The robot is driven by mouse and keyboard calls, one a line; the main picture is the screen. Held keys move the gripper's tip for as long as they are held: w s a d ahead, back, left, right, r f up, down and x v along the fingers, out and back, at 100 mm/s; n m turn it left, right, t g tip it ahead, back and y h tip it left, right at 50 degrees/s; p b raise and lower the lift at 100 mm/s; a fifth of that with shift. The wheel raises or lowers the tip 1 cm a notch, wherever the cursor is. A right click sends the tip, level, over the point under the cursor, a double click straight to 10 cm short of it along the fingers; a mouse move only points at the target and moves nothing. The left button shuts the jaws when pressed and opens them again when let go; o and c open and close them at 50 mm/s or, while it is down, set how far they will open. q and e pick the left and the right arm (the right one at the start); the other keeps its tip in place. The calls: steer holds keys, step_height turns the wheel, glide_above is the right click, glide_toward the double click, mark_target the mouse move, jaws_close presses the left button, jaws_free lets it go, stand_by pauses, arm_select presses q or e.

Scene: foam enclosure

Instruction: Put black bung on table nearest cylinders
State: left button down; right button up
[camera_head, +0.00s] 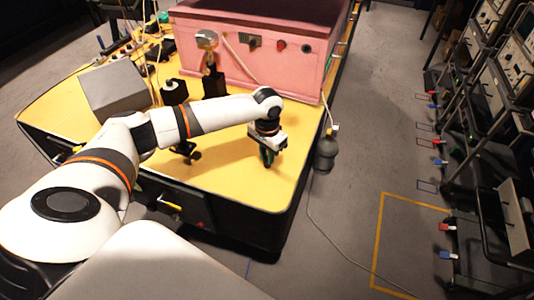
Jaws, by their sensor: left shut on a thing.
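My left arm reaches in from the left across the yellow table (235,185). My left gripper (267,158) points down over the table's right front part, near its right edge. It is shut on a small dark thing that I take to be the black bung; the fingers mostly hide it. I cannot tell whether it touches the table top. A dark grey cylinder-shaped thing (325,154) hangs or stands at the table's right edge, a little right of the gripper. No other cylinders can be made out for sure. My right gripper is not in view.
A pink foam enclosure (270,60) stands at the back of the table. A grey box (115,88), black fittings (174,92) and a small black clamp-like thing (187,151) are on the left part. The front right table top is clear. Racks (500,110) stand at the right.

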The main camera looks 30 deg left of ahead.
arm_select(q)
steer(key=shift+f, duration=0.45)
steer(key=c, duration=1.2)
jaws_free()
steer(key=shift+o, duration=0.2)
